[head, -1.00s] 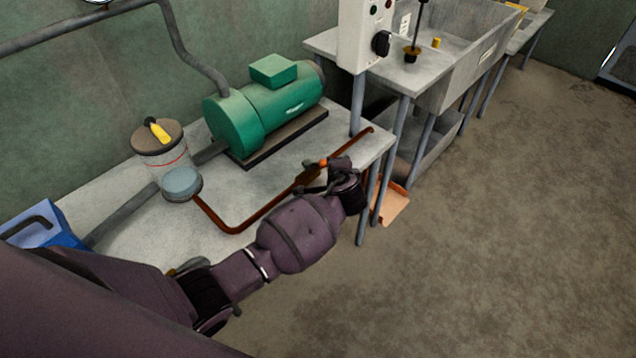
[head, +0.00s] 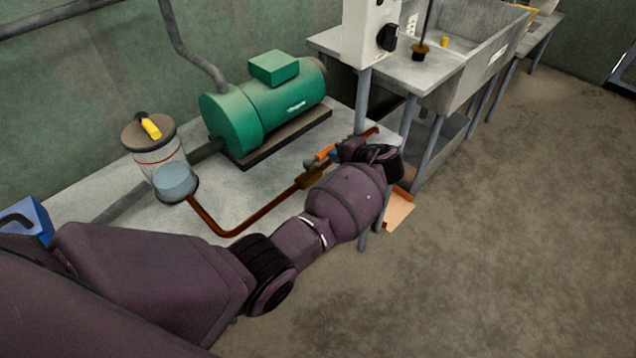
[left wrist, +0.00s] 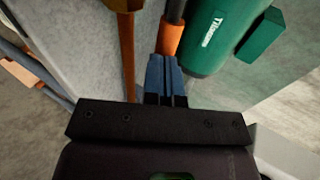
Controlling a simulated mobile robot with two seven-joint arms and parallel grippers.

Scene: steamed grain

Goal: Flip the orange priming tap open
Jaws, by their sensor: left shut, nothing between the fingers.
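The orange tap handle (head: 325,152) sits on a brown valve body (head: 311,177) in the copper pipe (head: 255,215), in front of the green pump. In the left wrist view the orange handle (left wrist: 168,38) lies just beyond my blue fingertips, beside the copper pipe (left wrist: 127,55). My left gripper (head: 335,156) is shut and empty at the handle's right side. In the left wrist view its closed fingers (left wrist: 164,70) appear to touch or nearly touch the handle; I cannot tell which. My left wrist hides part of the pipe. My right gripper is not in view.
The green pump (head: 265,105) stands behind the pipe on the grey table (head: 120,200). A clear pot with a yellow-handled lid (head: 158,160) stands left. A blue container (head: 28,218) is at far left. A control box (head: 368,30) rises behind my gripper. Floor at right is clear.

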